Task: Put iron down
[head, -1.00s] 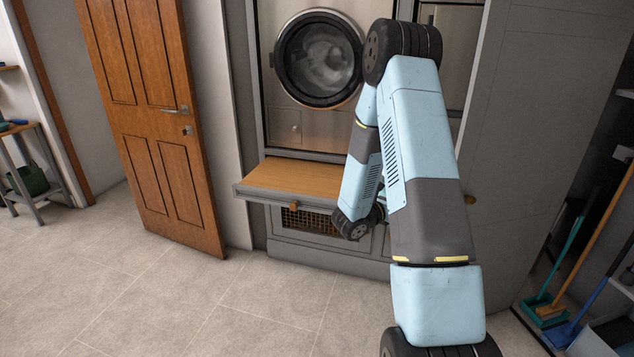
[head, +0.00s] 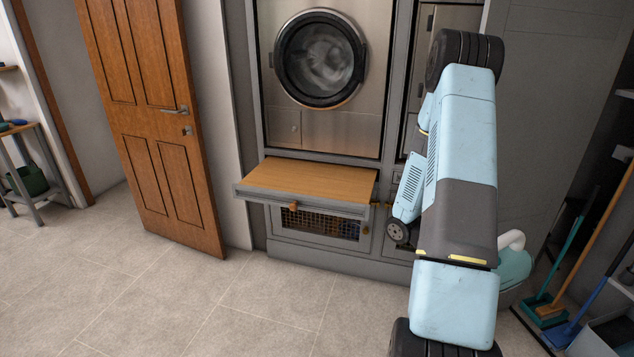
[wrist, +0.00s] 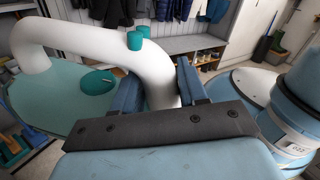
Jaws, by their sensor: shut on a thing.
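The iron (head: 514,262) has a pale teal body and a white handle. In the head view it shows only in part, to the right of my forearm, which hides the rest of it. In the wrist view its white handle (wrist: 105,48) arches across the upper left above the teal body. My gripper (wrist: 160,92) is shut on the iron's handle, with one blue finger on each side of it. In the head view my gripper is hidden behind my arm.
A wooden pull-out board (head: 310,180) juts out below the round-doored machine (head: 318,60), and its top is bare. A wooden door (head: 150,130) stands at the left. Brooms (head: 580,260) stand at the right. The tiled floor (head: 200,305) in front is clear.

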